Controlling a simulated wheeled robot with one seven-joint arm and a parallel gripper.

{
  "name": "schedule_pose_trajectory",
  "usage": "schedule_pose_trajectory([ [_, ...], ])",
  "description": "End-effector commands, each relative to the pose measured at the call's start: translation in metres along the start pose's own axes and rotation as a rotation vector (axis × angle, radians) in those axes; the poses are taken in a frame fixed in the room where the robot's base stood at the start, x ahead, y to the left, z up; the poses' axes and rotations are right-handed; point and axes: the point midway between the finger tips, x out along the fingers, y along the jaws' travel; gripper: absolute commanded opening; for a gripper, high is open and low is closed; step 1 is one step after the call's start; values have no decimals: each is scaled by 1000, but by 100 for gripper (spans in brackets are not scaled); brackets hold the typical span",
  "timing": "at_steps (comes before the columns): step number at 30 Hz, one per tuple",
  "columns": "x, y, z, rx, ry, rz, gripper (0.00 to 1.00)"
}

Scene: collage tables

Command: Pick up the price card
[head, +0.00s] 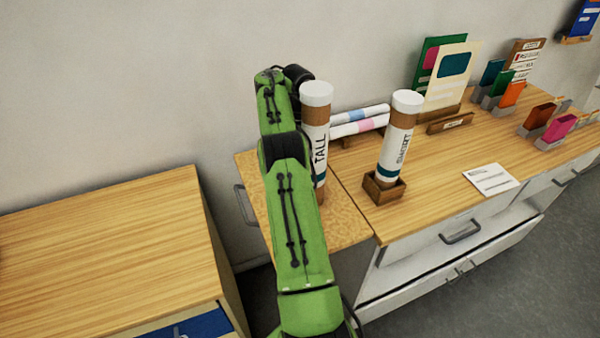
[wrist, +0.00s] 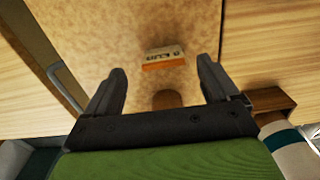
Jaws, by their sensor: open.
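The price card (wrist: 163,57) shows in the wrist view as a small pale card with dark print and an orange strip along its near edge. It stands or lies on the speckled tan surface (wrist: 120,25); I cannot tell which. My gripper (wrist: 162,68) is open and empty. The card appears in the gap between the fingertips, apart from both, and the height above it is unclear. In the head view my green arm hides the card and the gripper.
A brown rounded thing (wrist: 167,100) shows between my fingers. The TALL tube (head: 316,125) stands beside my arm. The SHORT tube (head: 398,135) stands in a wooden holder (head: 384,189) to the right. Rolled papers (head: 360,122) lie behind. The left table (head: 110,250) is bare.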

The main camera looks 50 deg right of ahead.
Motion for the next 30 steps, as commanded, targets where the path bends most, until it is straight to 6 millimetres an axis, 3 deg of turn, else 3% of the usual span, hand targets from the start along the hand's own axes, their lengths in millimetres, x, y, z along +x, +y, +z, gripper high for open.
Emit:
schedule_pose_trajectory([
  [8,49,-3,-2,-1,2,0,88],
  [16,51,-3,-2,-2,-1,-1,88],
  [27,51,-3,-2,-3,0,-1,32],
  [30,51,-3,-2,-3,0,-1,29],
])
